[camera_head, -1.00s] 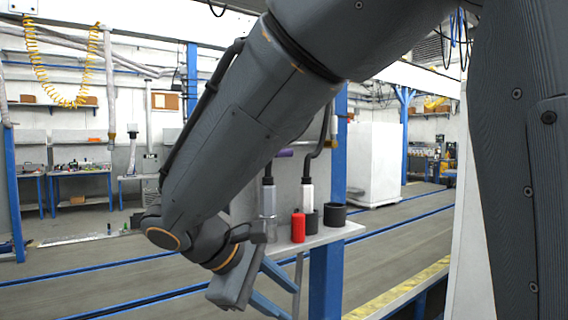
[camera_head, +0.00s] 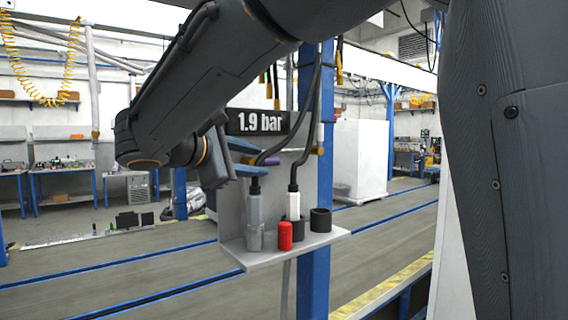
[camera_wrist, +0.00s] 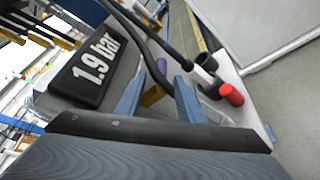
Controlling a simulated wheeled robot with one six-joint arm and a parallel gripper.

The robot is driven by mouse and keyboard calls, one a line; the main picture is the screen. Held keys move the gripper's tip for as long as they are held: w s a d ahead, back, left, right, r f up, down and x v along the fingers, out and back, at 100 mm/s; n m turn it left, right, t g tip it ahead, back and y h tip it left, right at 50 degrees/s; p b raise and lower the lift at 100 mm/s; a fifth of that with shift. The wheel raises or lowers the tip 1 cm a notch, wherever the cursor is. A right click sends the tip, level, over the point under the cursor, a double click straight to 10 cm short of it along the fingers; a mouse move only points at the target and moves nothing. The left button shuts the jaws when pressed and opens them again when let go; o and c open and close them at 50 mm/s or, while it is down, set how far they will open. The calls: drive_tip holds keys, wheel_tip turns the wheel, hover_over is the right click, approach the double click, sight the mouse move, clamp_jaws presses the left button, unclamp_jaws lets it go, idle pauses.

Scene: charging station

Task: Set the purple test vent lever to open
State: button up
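The purple lever (camera_head: 273,161) is a short purple piece on the grey panel, below the display. Only a little of it shows. It also shows in the wrist view (camera_wrist: 162,66), just ahead of and between my blue fingertips. My gripper (camera_head: 268,159) is at the lever's height, close in front of the panel. In the wrist view my gripper (camera_wrist: 160,79) has its two fingers apart with nothing held between them. I cannot tell whether a finger touches the lever, nor which setting it is in.
A black display (camera_head: 258,122) reading "1.9 bar" sits just above my fingers. Below, a grey shelf (camera_head: 290,250) bears a red cylinder (camera_head: 285,236), black cups (camera_head: 320,220) and two hose nozzles (camera_head: 254,215). Dark hoses run up past the lever. A blue post (camera_head: 318,270) stands behind.

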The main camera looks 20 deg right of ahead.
sight(276, 163)
drive_tip(key=shift+d, duration=0.45)
drive_tip(key=p+x, duration=0.2)
drive_tip(key=x, duration=0.5)
drive_tip(key=shift+w+d, duration=0.2)
drive_tip(key=shift+c, duration=0.3)
clamp_jaws()
